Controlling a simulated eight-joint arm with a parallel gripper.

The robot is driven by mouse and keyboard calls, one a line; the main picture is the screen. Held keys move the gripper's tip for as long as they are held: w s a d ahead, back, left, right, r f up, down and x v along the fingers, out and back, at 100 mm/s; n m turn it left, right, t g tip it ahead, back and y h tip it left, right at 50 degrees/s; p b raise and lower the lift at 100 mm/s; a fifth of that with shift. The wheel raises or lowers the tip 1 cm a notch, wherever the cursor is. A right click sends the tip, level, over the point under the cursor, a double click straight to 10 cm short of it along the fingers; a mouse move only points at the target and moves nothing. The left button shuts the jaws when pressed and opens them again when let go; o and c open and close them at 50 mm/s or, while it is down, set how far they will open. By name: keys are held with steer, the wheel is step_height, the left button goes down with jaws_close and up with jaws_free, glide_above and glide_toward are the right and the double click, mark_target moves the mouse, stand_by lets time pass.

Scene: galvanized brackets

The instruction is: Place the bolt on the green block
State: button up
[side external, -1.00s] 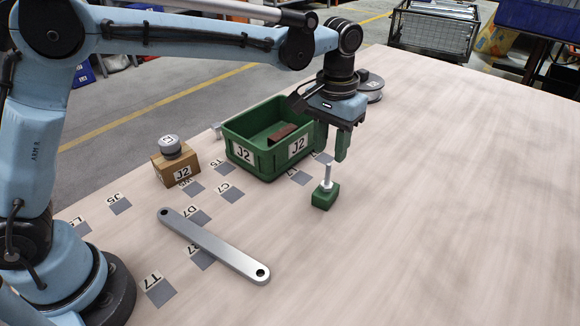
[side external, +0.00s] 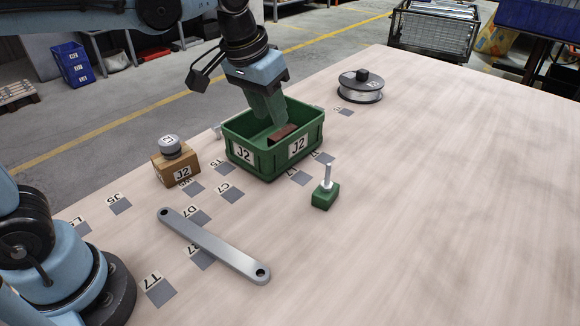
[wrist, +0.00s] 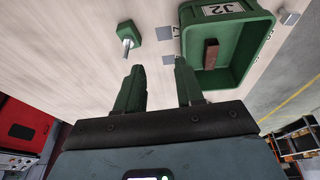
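The silver bolt (side external: 327,175) stands upright on the small green block (side external: 325,199), right of the green bin. In the wrist view the bolt (wrist: 127,45) and the green block (wrist: 129,30) show at upper left, apart from my fingers. My gripper (side external: 270,115) is above the green bin in the side view, tilted, with its green fingers overlapping the bin's opening. In the wrist view my gripper (wrist: 159,66) has its two fingers apart with nothing between them.
The green J2 bin (side external: 262,161) holds a reddish-brown bar (side external: 282,133). A cardboard box (side external: 177,172) with a grey round part (side external: 170,146) on top, a long metal link (side external: 213,245) and a spool (side external: 360,90) stand around. The table's right side is clear.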

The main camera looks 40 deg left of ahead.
steer(key=s+a+f+t, duration=0.3)
steer(key=s+a+f, duration=0.2)
steer(key=s, duration=0.4)
steer(key=shift+s+a+f+t+y, duration=0.3)
steer(key=shift+a+f+t, duration=0.1)
steer(key=shift+a, duration=0.4)
